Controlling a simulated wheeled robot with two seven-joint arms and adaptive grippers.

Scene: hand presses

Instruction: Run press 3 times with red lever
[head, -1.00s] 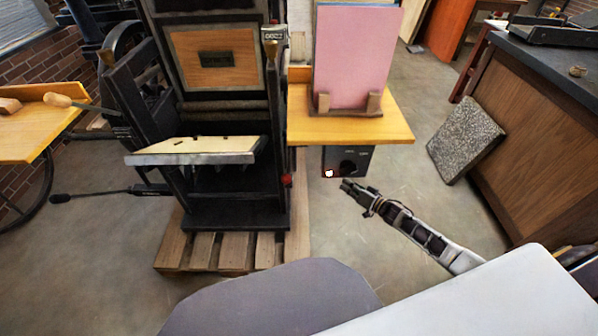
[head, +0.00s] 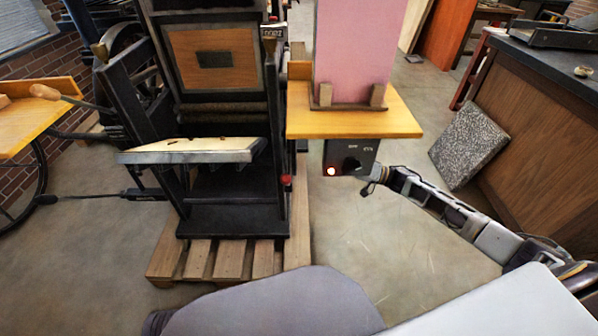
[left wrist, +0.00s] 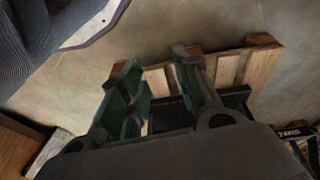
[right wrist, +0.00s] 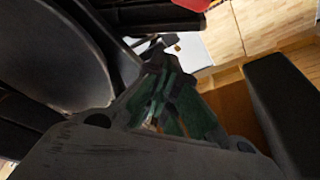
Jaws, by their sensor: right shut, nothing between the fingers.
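The black press (head: 235,184) stands on a wooden pallet, with a pale slanted board (head: 190,151) at its front. A small red knob (head: 286,181) is on its right side; I cannot tell whether it belongs to the red lever. A dark control box (head: 335,152) hangs under the yellow side table, with a glowing light (head: 331,171) and a black dial (head: 352,164). My right gripper (head: 373,181) is shut and empty at the box's lower right; contact is unclear. It also shows shut in the right wrist view (right wrist: 160,98). My left gripper (left wrist: 157,84) is open and empty, outside the head view.
The yellow side table (head: 400,122) holds a stack of pink sheets (head: 350,45). A wooden-handled lever (head: 45,92) sticks out at left. A speckled slab (head: 468,145) leans against the counter (head: 530,130) at right. The floor between pallet and counter is clear.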

